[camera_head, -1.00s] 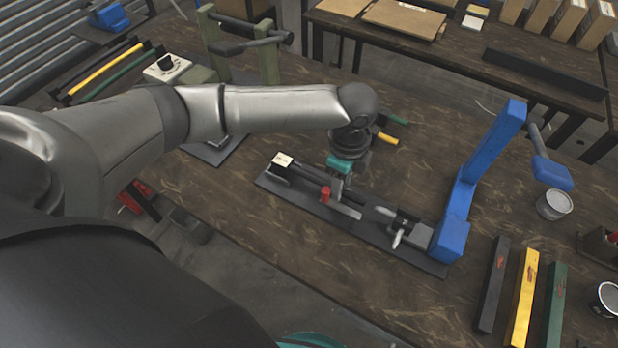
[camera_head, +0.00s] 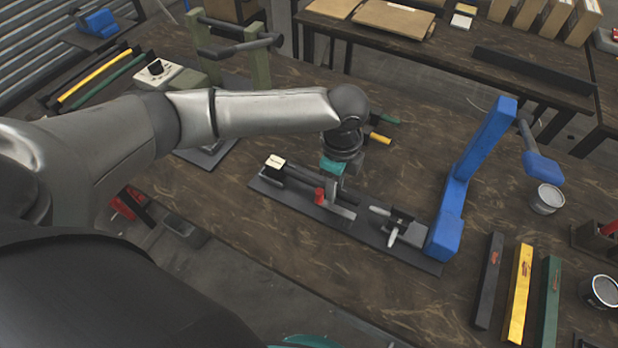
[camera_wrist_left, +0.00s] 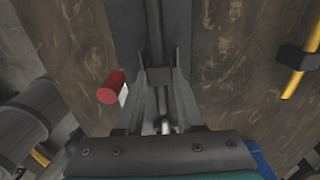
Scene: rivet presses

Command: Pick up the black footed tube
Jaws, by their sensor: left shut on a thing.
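The black footed tube (camera_head: 306,179) is a dark bar lying along the dark base plate (camera_head: 262,186) on the bench. In the left wrist view the tube (camera_wrist_left: 154,35) runs up from between my fingers, with a dark block-like part at the fingers. My left gripper (camera_head: 335,190) reaches down over the plate and is shut on the tube. In the left wrist view my gripper (camera_wrist_left: 160,90) shows its two fingers either side of it. I cannot tell whether the tube is clear of the plate. My right gripper is not in view.
A red knob (camera_head: 319,195) is close beside my left fingers. A blue lever (camera_head: 470,175) rises from the plate's right end. Black, yellow (camera_head: 521,295) and green bars lie at the right, near a tin (camera_head: 547,199). Bare bench lies between plate and bars.

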